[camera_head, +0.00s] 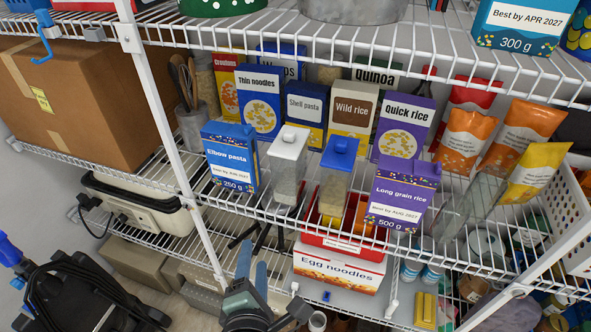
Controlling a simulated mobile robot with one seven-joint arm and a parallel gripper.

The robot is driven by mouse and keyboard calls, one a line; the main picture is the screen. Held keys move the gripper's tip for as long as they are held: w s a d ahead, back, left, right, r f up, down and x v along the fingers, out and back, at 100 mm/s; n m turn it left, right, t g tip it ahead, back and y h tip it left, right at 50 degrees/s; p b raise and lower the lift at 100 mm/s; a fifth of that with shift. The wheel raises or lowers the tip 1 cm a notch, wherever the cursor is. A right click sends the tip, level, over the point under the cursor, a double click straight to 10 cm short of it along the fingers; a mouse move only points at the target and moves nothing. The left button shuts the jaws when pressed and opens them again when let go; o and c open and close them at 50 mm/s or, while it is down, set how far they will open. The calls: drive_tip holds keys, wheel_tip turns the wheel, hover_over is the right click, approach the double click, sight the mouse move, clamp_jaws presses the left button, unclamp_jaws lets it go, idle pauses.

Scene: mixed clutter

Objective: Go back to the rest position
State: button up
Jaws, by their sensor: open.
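The rest of my arm is mostly cut off by the bottom edge.
The middle wire shelf (290,213) holds food boxes, clear containers and pouches. An Elbow pasta box (231,158) and a Long grain rice box (402,197) stand near its front. A white post (172,130) rises at left. A dark appliance (85,295) stands at lower left.

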drive_tip(key=w+d+r+m+t, duration=0.15)
drive_tip(key=r+m, duration=0.35)
drive_tip(key=r, duration=0.6)
drive_tip(key=w+r+m+t+p, duration=0.1)
drive_tip(key=r+m+t, duration=0.3)
drive_tip(key=r, duration=0.7)
drive_tip(key=w+d+r+m+t, duration=0.15)
drive_tip(key=r+m, duration=0.35)
drive_tip(key=r, duration=0.5)
drive_tip(key=s+d+r+m+t, duration=0.1)
drive_tip(key=s+r+m+t, duration=0.1)
drive_tip(key=r, duration=0.5)
drive_tip(key=s+d+r+m+t, duration=0.1)
drive_tip(key=s+r+m+t, duration=0.1)
drive_tip(key=s+r+m, duration=0.2)
drive_tip(key=s+d+r+m+t+h, duration=0.1)
drive_tip(key=s+d+r+m+t, duration=0.1)
drive_tip(key=r, duration=0.9)
drive_tip(key=shift+s+m+p, duration=0.3)
drive_tip(key=shift+s+m, duration=0.4)
drive_tip(key=shift+s, duration=0.5)
